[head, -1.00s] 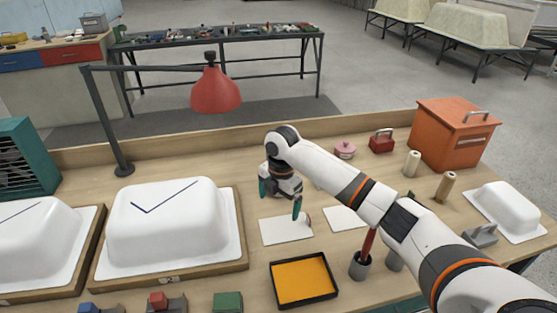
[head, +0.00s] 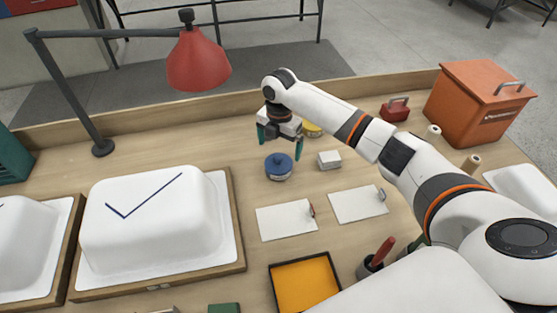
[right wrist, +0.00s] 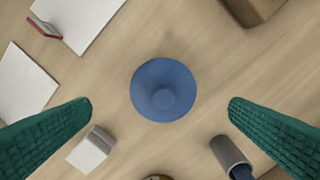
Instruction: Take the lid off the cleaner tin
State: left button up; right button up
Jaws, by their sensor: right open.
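A small tin with a blue knobbed lid (head: 279,162) stands upright on the bench, its pale side (head: 279,177) showing below the lid. In the right wrist view the round blue lid (right wrist: 163,90) lies in the middle, seen from above, seated with its knob up. No label is readable. My right gripper (head: 281,142) is open and empty above and slightly behind the tin in the head view. Its green fingers stand wide on either side of the lid in the right wrist view (right wrist: 160,104), not touching it. My left gripper is out of view.
A pale small block (head: 329,159) stands right of the tin, and a yellow-topped tin (head: 313,130) behind it, partly hidden by my arm. White cards (head: 286,219) lie in front. A red lamp (head: 198,62) and a white tub shell (head: 150,225) stand left.

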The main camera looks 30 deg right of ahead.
aim_at(279, 157)
jog(key=shift+w+f+p, duration=0.2)
jog(key=shift+f+p, duration=0.4)
jog(key=shift+f, duration=2.25)
jog(key=shift+c, duration=0.3)
jog(key=c, duration=1)
